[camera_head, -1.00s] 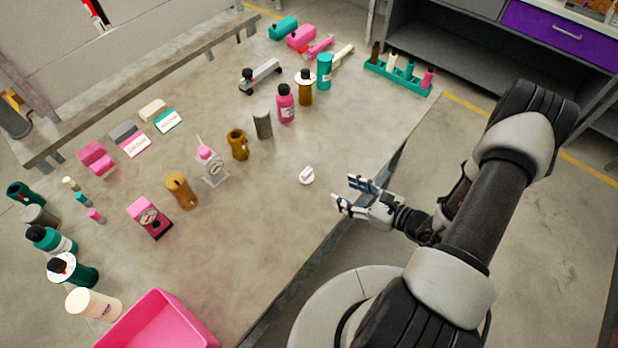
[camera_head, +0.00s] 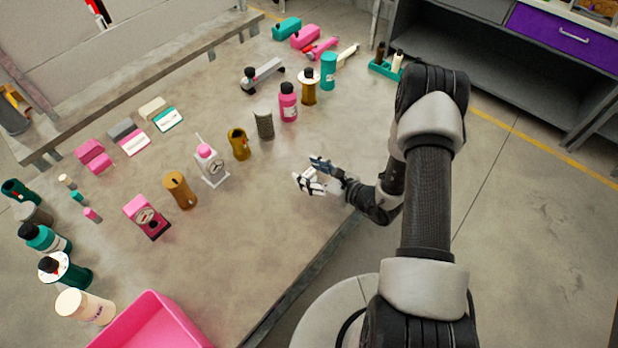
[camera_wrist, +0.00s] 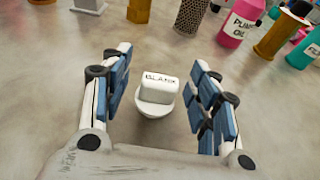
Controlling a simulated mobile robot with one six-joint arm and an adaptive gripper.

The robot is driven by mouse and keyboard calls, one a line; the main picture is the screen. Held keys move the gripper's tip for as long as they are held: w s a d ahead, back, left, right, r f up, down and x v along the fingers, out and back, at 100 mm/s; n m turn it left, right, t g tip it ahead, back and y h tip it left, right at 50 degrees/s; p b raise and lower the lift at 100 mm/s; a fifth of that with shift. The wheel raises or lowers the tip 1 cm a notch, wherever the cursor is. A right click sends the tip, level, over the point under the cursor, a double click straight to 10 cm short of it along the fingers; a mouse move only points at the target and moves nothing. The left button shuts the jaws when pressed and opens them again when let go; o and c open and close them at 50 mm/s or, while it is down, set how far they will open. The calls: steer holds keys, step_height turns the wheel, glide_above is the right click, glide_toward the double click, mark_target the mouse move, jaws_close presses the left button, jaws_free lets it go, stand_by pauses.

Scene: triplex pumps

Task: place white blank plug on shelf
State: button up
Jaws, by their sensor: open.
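The white blank plug (camera_wrist: 157,94) stands on the table, marked "BLANK" on its raised grip above a round base. In the wrist view it sits between the open fingers of my gripper (camera_wrist: 160,100), with a gap on each side. In the head view my gripper (camera_head: 308,174) is low over the middle of the table and mostly hides the plug. A grey shelf unit (camera_head: 480,85) stands on the floor beyond the table at the upper right. A grey raised ledge (camera_head: 150,72) runs along the table's back edge. I cannot tell which of them is the task's shelf.
A pink bottle (camera_head: 288,102), a grey mesh cylinder (camera_head: 264,124) and a brown cup (camera_head: 238,144) stand behind my gripper. A pink bin (camera_head: 152,322) is at the front. The table (camera_head: 270,240) is clear in front of my gripper.

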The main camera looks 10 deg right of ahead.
steer(key=shift+w+a, duration=0.15)
steer(key=shift+w, duration=0.1)
steer(key=shift+c, duration=0.4)
steer(key=c, duration=1.2)
steer(key=shift+o, duration=0.2)
